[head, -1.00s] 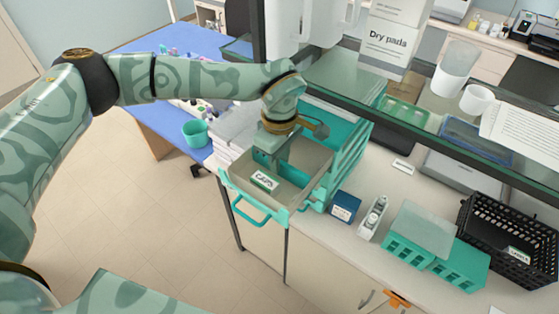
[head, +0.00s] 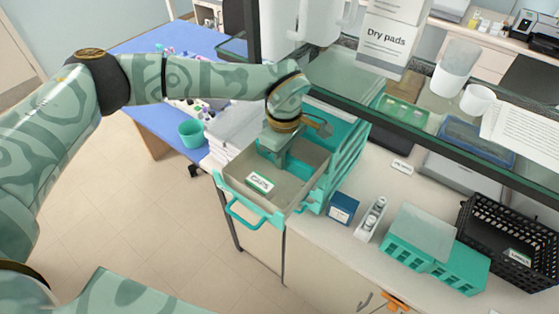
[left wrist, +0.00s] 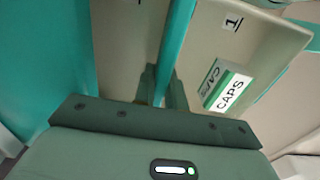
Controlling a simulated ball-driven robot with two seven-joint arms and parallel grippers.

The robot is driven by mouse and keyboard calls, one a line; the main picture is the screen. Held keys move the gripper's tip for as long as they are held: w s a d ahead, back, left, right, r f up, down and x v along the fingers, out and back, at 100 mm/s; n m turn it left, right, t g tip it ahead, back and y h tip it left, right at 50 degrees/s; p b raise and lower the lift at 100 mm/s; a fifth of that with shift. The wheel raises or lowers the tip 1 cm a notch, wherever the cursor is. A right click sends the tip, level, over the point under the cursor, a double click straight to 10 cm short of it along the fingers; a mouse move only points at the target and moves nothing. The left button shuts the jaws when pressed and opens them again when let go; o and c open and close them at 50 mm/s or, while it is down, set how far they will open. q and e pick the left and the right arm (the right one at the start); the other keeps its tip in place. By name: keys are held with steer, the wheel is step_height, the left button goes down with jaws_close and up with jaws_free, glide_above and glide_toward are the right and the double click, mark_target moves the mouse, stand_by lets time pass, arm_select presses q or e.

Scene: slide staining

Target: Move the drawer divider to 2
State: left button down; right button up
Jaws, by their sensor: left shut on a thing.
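The open drawer (head: 297,187) has grey inside walls and a teal front with a handle. A white card reading CAPS (head: 260,183) is in it, and also shows in the left wrist view (left wrist: 228,89). My left gripper (head: 281,158) reaches down into the drawer, behind the card. In the left wrist view, the teal drawer divider (left wrist: 177,42) runs between the fingers of my left gripper (left wrist: 163,90), which is shut on it. A "1" mark (left wrist: 232,22) is on the drawer wall to the right of the divider. I see no "2" mark. My right gripper is out of view.
A blue box (head: 342,208), a small white rack (head: 371,219) and teal racks (head: 410,252) stand on the counter right of the drawer. A glass shelf edge (head: 440,131) hangs above. White trays (head: 232,130) are stacked left of the drawer.

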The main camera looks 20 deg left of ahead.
arm_select(q)
steer(key=shift+w+d, duration=0.2)
steer(key=shift+w, duration=0.45)
steer(key=shift+f, duration=0.1)
steer(key=shift+s, duration=0.15)
steer(key=c, duration=1.7)
jaws_free()
steer(key=shift+s+a+r, duration=0.15)
steer(key=shift+s+r, duration=0.05)
steer(key=shift+s, duration=0.05)
steer(key=shift+w, duration=0.25)
step_height(320, 180, up, 16)
steer(key=shift+s+r+b, duration=0.1)
steer(key=shift+b, duration=0.3)
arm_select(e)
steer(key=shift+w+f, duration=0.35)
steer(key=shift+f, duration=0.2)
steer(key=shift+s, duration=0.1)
